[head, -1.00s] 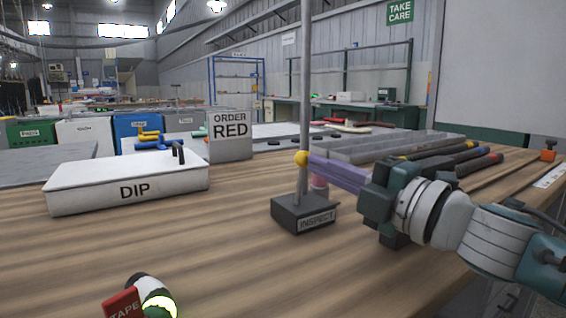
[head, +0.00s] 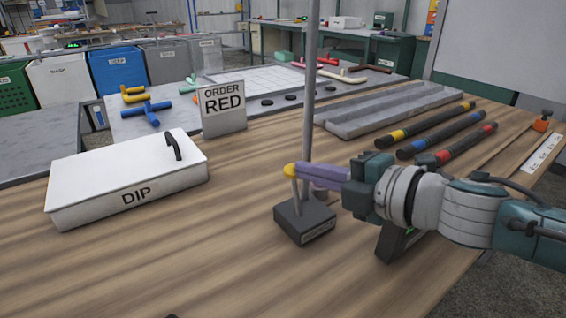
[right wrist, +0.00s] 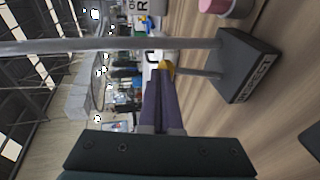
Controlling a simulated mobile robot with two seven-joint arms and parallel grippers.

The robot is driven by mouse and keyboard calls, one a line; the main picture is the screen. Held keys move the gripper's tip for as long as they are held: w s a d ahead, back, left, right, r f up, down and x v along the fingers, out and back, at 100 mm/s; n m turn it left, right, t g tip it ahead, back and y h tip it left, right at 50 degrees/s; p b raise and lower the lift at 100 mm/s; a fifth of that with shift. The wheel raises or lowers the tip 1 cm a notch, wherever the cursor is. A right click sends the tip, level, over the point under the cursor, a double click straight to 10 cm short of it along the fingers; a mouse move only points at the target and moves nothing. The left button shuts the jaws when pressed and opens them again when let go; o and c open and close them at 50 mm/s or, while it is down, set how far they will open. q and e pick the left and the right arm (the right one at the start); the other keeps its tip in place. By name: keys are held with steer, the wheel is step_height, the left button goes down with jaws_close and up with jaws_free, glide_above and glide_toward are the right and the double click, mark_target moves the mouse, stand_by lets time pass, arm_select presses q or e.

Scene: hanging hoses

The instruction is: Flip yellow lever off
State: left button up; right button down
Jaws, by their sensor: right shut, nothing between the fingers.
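The yellow lever (head: 290,170) is a short stem with a yellow knob, standing on the dark INSPECT base (head: 304,222) beside its tall grey post (head: 308,100). The stem leans a little left in the head view. My right gripper (head: 303,172) has its purple fingers shut and empty. Their tips are at the right side of the knob and look to touch it. In the right wrist view the knob (right wrist: 166,67) shows just beyond the fingertips (right wrist: 160,84), its stem running to the base (right wrist: 240,65). My left gripper is not in view.
A white DIP box (head: 125,178) with a black handle stands left. The ORDER RED sign (head: 222,108) is behind. Dark hoses with coloured bands (head: 440,133) lie behind my right arm. A dark device (head: 397,243) is under it. The front table is clear.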

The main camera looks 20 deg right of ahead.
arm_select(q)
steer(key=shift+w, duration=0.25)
arm_select(e)
steer(key=shift+w+a+r, duration=0.1)
steer(key=shift+w+a, duration=0.15)
steer(key=shift+w, duration=0.35)
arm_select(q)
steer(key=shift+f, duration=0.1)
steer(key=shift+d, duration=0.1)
arm_select(e)
steer(key=shift+w, duration=0.1)
